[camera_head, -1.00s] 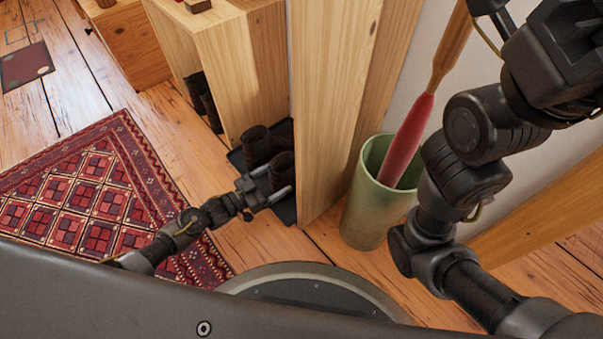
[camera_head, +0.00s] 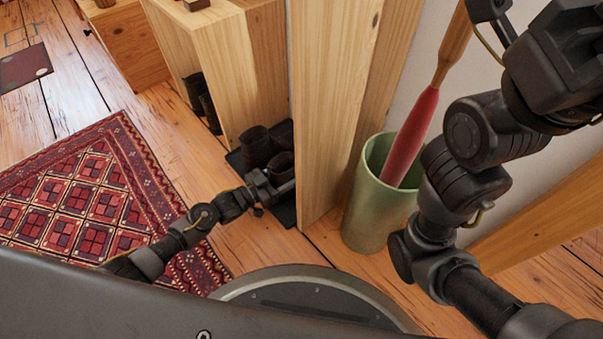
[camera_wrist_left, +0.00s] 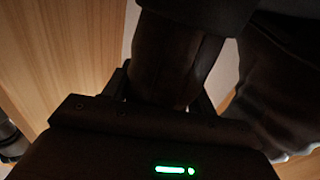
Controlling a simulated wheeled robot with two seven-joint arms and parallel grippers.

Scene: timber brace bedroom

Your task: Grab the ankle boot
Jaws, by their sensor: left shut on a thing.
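A pair of dark ankle boots stands on a black tray (camera_head: 285,213) on the floor, beside the wooden cabinet. My left gripper (camera_head: 281,184) is at the nearer ankle boot (camera_head: 281,165) and shut on it. The other boot (camera_head: 256,147) stands just behind and to the left. In the left wrist view, the dark shaft of the held boot (camera_wrist_left: 172,60) rises between the fingers of my left gripper (camera_wrist_left: 165,90). That view is dim, and the boot's lower part is hidden. My right arm is at the right in the head view, but its gripper is outside the picture.
The wooden cabinet (camera_head: 222,70) with more dark footwear (camera_head: 205,100) in it stands behind the boots. A wooden post (camera_head: 325,110) rises close on their right. A green bin (camera_head: 372,215) holds a red umbrella (camera_head: 412,135). A red patterned rug (camera_head: 90,200) lies at the left.

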